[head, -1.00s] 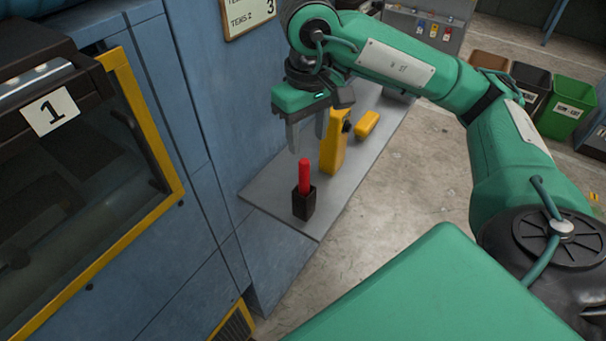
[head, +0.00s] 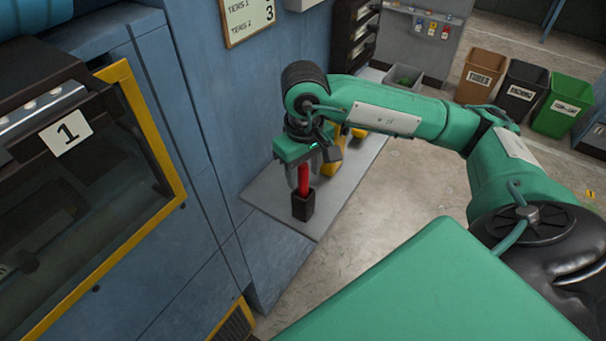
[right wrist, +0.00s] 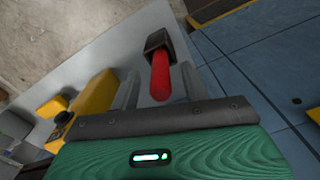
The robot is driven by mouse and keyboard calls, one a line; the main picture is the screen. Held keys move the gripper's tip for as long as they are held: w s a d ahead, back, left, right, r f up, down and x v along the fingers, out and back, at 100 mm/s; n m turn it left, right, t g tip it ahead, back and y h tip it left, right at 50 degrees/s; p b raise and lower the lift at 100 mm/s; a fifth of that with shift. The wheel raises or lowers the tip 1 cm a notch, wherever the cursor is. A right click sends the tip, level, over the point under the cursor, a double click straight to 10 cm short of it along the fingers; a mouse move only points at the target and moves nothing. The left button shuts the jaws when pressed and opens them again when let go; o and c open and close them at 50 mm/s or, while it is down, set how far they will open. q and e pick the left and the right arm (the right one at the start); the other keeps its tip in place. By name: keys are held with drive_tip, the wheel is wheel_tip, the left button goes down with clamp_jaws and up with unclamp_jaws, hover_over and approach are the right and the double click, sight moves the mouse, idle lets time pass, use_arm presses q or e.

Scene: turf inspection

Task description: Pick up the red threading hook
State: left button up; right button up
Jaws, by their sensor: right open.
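The red threading hook (head: 303,177) shows as a red handle standing upright in a small black holder (head: 303,206) near the front end of the grey shelf. My right gripper (head: 304,180) is open and points down, with its fingers around the red handle's height. In the right wrist view the red handle (right wrist: 160,76) lies between the two open fingers (right wrist: 160,90), with a gap visible on each side. The black holder (right wrist: 158,42) is beyond the fingertips. The hook's lower part is hidden inside the holder. My left gripper is not in view.
A yellow tool (head: 331,166) stands behind the gripper, partly hidden, and also shows in the right wrist view (right wrist: 92,106). The blue machine wall (head: 215,110) is close on the left. The grey shelf (head: 335,200) is bare right of the holder. Bins (head: 515,90) stand far off.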

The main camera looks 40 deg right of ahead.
sight(303, 180)
drive_tip(key=shift+f+p, duration=0.5)
drive_tip(key=shift+f, duration=1.1)
drive_tip(key=shift+c, duration=0.3)
clamp_jaws()
drive_tip(key=shift+w+r, duration=0.1)
